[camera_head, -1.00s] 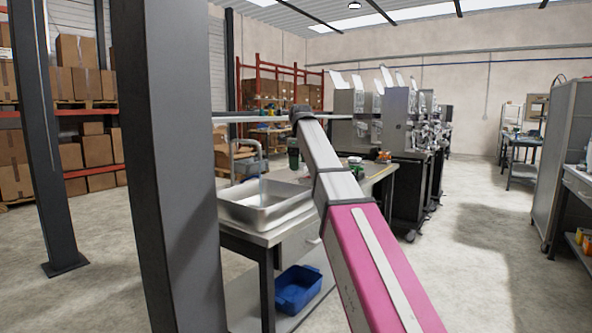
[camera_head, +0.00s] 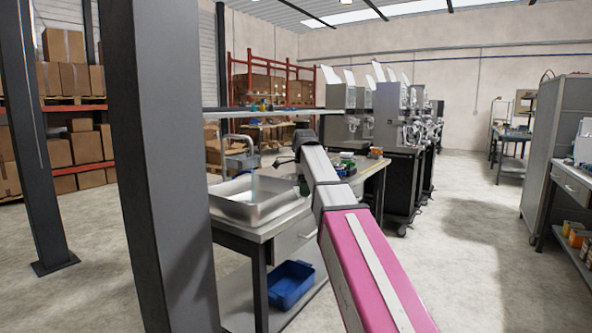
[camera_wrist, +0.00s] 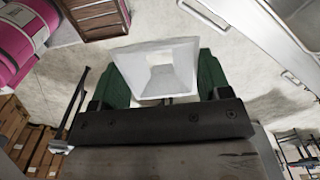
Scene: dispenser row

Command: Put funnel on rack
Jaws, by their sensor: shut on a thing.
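In the wrist view, a pale, square-mouthed funnel (camera_wrist: 160,55) sits between the two green fingers of my gripper (camera_wrist: 160,78). My gripper is shut on it, and the wide mouth faces the camera. The funnel's lower end is hidden. In the head view, my arm hides most of the gripper, and I cannot make out the funnel. A long, thin pale shelf (camera_head: 255,109) runs above the sink bench. I cannot tell whether it is the rack.
A metal sink (camera_head: 240,209) is set in the bench, with a blue bin (camera_head: 290,285) below. A grey pillar (camera_head: 155,170) stands close at left. Grey dispensing machines (camera_head: 390,120) line the back. Red shelving (camera_head: 275,68) stands behind. Open floor (camera_head: 465,240) lies right of the bench.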

